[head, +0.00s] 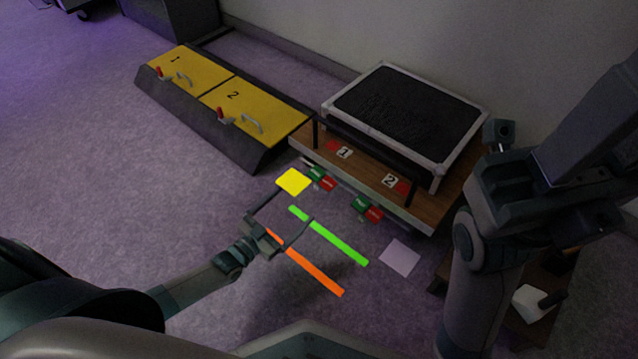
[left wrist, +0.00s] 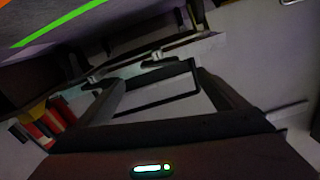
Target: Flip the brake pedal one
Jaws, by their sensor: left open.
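Brake pedal one cannot be told apart clearly from the dark parts below the console. My left gripper (head: 296,206) is open and empty, in front of the first pair of tags and apart from it. In the left wrist view the open fingers (left wrist: 165,90) frame a dark edge with small metal fittings. My right arm shows at the right; its gripper is not visible.
Yellow (head: 294,182) and pale (head: 400,257) squares and green (head: 335,240) and orange (head: 312,268) strips show ahead.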

